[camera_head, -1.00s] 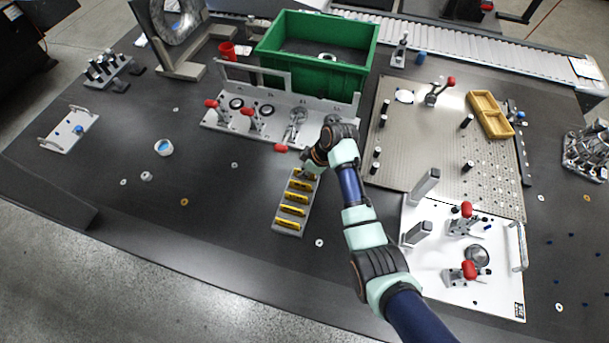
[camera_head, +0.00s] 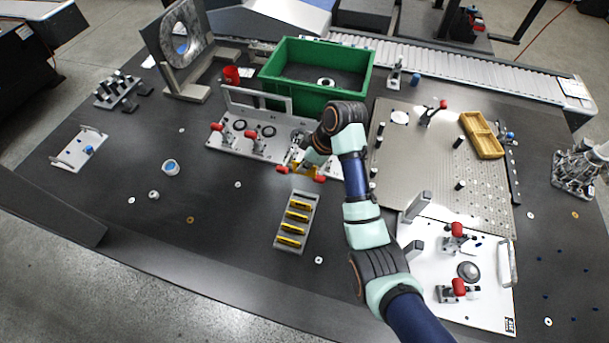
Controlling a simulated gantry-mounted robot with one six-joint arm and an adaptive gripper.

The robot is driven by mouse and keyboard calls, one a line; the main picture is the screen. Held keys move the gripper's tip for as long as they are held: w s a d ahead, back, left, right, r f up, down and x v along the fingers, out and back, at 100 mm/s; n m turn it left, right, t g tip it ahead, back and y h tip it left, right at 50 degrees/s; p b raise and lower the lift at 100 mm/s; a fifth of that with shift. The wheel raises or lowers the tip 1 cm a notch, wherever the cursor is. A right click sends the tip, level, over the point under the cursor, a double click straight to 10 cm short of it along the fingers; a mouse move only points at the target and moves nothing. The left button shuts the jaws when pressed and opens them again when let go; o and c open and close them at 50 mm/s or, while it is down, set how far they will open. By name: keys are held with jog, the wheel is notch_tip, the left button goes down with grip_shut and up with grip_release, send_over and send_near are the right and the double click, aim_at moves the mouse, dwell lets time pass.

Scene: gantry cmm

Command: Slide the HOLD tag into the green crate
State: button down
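A grey rack (camera_head: 282,247) on the table holds several yellow tags (camera_head: 298,216) in a column. Its far slot is empty. My gripper (camera_head: 304,167) is above and beyond the rack's far end, near the front of the white clamp fixture. It is shut on a yellow tag (camera_head: 297,169), partly hidden by the gripper. I cannot read the lettering on any tag, so HOLD is not legible. The green crate (camera_head: 308,93) stands behind the clamp fixture, beyond my gripper, with a small white ring on its floor.
The white clamp fixture (camera_head: 222,142) with red-handled clamps and an upright frame stands between gripper and crate. A perforated plate (camera_head: 420,160) with a yellow tray (camera_head: 483,137) is at right. A red cup (camera_head: 231,75) is left of the crate. Table left of the rack is mostly clear.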

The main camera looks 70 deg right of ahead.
notch_tip(320, 180, up, 4)
jog(key=shift+r+p, duration=0.2)
jog(key=shift+p, duration=0.15)
notch_tip(320, 180, up, 4)
jog(key=p, duration=0.5)
jog(key=shift+r, duration=0.2)
jog(key=shift+d, duration=0.1)
